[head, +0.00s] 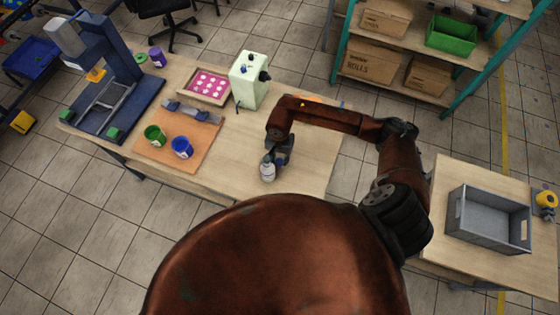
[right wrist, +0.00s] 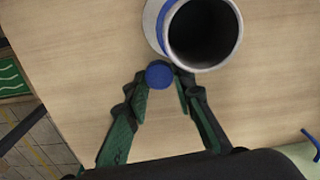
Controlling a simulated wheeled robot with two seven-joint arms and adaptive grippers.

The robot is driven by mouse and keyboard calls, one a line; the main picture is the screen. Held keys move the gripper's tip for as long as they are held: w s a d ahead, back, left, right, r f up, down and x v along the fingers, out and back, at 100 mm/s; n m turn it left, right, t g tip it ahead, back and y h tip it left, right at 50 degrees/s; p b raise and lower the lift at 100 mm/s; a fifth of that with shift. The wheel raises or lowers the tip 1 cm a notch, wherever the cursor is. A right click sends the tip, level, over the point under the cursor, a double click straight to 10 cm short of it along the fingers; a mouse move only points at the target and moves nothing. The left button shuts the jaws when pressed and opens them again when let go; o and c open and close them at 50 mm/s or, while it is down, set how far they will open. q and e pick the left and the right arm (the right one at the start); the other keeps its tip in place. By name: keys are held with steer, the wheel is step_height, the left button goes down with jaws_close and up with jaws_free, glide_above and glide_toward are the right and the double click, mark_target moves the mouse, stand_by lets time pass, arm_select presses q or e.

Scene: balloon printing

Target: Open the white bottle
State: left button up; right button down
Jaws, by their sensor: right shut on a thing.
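The white bottle (head: 267,173) stands on the wooden table near its front edge. In the right wrist view the white bottle (right wrist: 152,25) has a blue band and a wide, dark, uncovered mouth. My right gripper (head: 269,157) is at the bottle in the head view. In the right wrist view my right gripper (right wrist: 162,84) is shut on a small round blue cap (right wrist: 159,74), held between its fingertips beside the bottle's rim. I cannot tell whether cap and rim touch. My left gripper is not in view.
Left on the table (head: 215,183) are a blue press (head: 117,75), a green cup (head: 154,136) and a blue cup (head: 181,147) on an orange board. A pale green machine (head: 248,80) stands behind. A grey crate (head: 485,222) is on the right table.

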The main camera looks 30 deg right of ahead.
mark_target(280, 161)
step_height(280, 161, down, 2)
steer(key=shift+s+f, duration=0.1)
steer(key=shift+f, duration=0.2)
steer(key=c, duration=1.7)
jaws_free()
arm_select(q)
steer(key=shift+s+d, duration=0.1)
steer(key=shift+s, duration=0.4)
arm_select(e)
steer(key=shift+o, duration=0.2)
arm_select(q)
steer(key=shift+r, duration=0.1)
arm_select(e)
steer(key=shift+r, duration=0.1)
steer(key=shift+r, duration=0.15)
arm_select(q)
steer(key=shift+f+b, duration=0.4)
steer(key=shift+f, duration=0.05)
arm_select(e)
step_height(280, 161, up, 12)
